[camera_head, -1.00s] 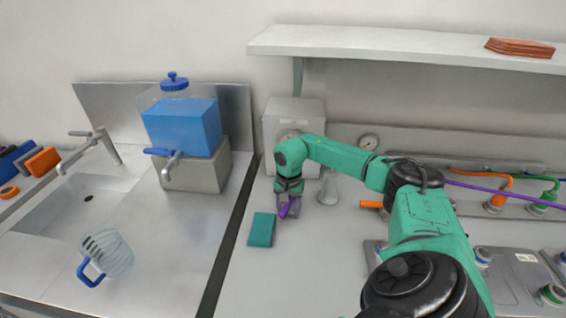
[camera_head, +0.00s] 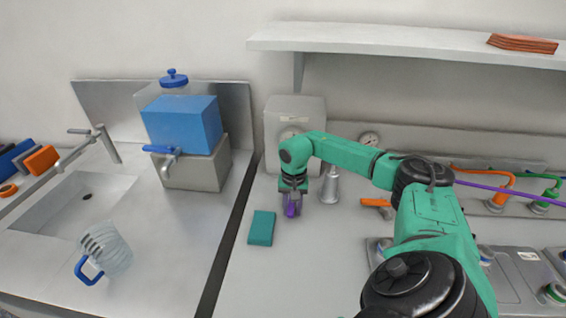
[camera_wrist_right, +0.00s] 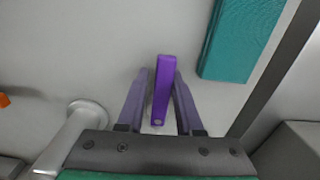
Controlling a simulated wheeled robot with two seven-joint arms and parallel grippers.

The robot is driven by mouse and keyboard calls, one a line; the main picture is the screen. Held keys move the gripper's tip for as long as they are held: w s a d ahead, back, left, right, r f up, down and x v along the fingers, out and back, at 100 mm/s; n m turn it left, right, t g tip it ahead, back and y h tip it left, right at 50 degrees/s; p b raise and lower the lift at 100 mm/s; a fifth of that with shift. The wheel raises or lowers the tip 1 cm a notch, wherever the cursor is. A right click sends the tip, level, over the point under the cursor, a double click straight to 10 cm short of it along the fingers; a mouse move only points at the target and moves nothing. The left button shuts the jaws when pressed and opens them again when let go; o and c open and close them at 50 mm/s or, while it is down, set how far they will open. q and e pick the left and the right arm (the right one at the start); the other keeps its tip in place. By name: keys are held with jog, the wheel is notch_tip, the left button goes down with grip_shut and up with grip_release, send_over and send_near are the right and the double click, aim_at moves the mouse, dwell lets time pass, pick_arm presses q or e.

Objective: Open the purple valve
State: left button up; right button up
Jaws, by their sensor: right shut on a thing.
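A purple valve handle (camera_head: 292,206) shows as a small bar beneath my right wrist, left of the middle in the head view. In the right wrist view the purple handle (camera_wrist_right: 162,88) lies lengthwise between the two grey-violet fingers. My right gripper (camera_head: 292,211) is shut on this handle; it also shows in the right wrist view (camera_wrist_right: 158,78). The valve body that the handle belongs to is hidden behind my gripper. My left gripper is not in view.
A teal block (camera_head: 261,228) lies just left of my right gripper. A silver conical piece (camera_head: 330,186) stands close on its right. An orange handle (camera_head: 376,203) is farther right, and a purple hose (camera_head: 500,189) runs behind my arm. Bare counter lies in front.

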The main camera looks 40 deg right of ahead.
aim_at(294, 207)
jog(key=shift+o, duration=1.2)
jog(key=shift+s+d, duration=0.1)
jog(key=shift+s, duration=0.05)
jog(key=shift+r, duration=0.1)
notch_tip(294, 207, up, 8)
jog(key=p, duration=0.5)
jog(key=shift+s+d+p, duration=0.1)
jog(key=shift+p, duration=0.3)
